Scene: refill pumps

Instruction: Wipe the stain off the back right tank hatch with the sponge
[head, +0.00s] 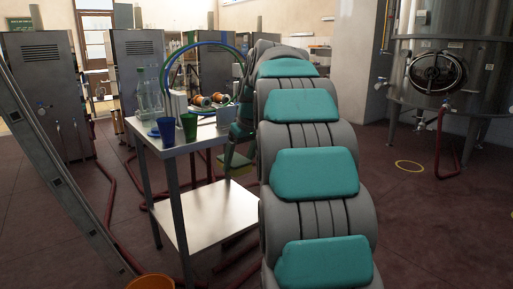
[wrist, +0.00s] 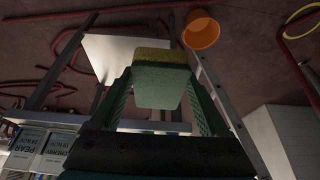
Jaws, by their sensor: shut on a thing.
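My gripper (wrist: 158,82) is shut on the sponge (wrist: 158,88), green with a yellow layer along its far edge; both fingers press its sides in the wrist view. In the head view the sponge (head: 236,160) shows small past my arm, beside the metal cart and away from the tanks. A steel tank (head: 475,45) stands at the right on legs, with a round dark hatch (head: 436,73) on its front. I cannot tell from here whether that hatch bears a stain, or whether it is the back right one.
A metal cart (head: 208,208) left of my arm carries a blue cup (head: 166,130), a green cup (head: 189,127), glass bottles and orange-brown items. An orange bucket (head: 151,282) stands in front. Red hoses cross the floor. A yellow ring (head: 409,166) marks open floor before the tank.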

